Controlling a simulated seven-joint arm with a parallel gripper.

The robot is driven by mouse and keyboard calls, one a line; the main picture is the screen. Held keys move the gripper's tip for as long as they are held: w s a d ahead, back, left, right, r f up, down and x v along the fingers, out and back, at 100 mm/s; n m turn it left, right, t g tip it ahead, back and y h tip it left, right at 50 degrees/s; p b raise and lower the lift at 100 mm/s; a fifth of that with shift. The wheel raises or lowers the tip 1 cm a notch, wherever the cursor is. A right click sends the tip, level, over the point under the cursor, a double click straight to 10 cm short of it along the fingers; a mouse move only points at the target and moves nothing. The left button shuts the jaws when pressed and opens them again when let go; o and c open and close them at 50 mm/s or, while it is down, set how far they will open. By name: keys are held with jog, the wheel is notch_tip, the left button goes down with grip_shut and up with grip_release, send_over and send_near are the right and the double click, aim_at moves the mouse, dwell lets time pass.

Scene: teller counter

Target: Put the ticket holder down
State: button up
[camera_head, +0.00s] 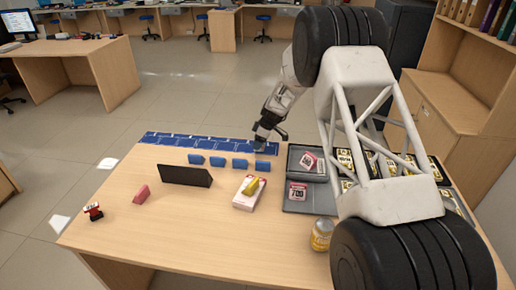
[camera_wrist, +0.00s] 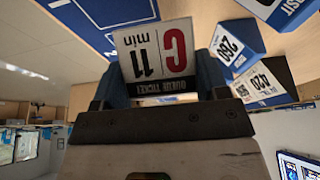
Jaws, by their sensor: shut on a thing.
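My gripper (camera_head: 264,134) is over the right end of the blue sectioned strip (camera_head: 190,142) along the counter's far edge. In the wrist view my gripper (camera_wrist: 160,78) is shut on a ticket holder (camera_wrist: 153,48) with a white face reading C, 11 min and queue ticket. The holder's face is upside down in that view. The blue strip (camera_wrist: 88,28) lies close beyond it. In the head view the held holder is small and mostly lost against the strip, so I cannot tell whether it touches the surface.
Several blue ticket holders (camera_head: 240,163) stand in a row in front of the strip.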

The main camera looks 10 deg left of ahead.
jog(key=shift+f, duration=1.9)
jog(key=shift+f, duration=0.15)
jog(key=o, duration=1)
jog(key=shift+v, duration=6.15)
